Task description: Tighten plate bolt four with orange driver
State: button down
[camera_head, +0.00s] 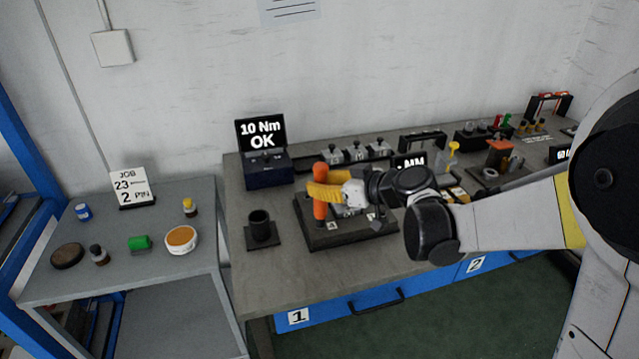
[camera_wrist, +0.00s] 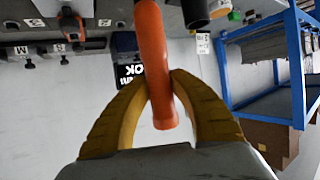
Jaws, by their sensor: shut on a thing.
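The orange driver (camera_head: 320,204) stands upright over the left part of the dark plate fixture (camera_head: 345,239) on the bench in the head view. My gripper (camera_head: 325,195) has yellow fingers and is shut around the driver's body. In the wrist view the driver (camera_wrist: 153,60) runs between the two fingers of my gripper (camera_wrist: 158,85). The plate bolt under the driver and the driver's tip are hidden. I cannot tell whether the tip touches a bolt.
A display reading "10 Nm OK" (camera_head: 261,134) stands behind the fixture. A black cup holder (camera_head: 260,226) is to its left. Several small clamps (camera_head: 355,152) line the back. A grey side table (camera_head: 130,278) holds small containers. The right of the bench is crowded.

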aim_at(326, 170)
jog(key=shift+f+b, duration=0.4)
jog(key=shift+f, duration=0.15)
dwell(1.6)
jog(key=shift+r, duration=0.15)
jog(key=shift+r+p, duration=2)
jog(key=shift+r, duration=0.45)
jog(key=shift+a, duration=0.1)
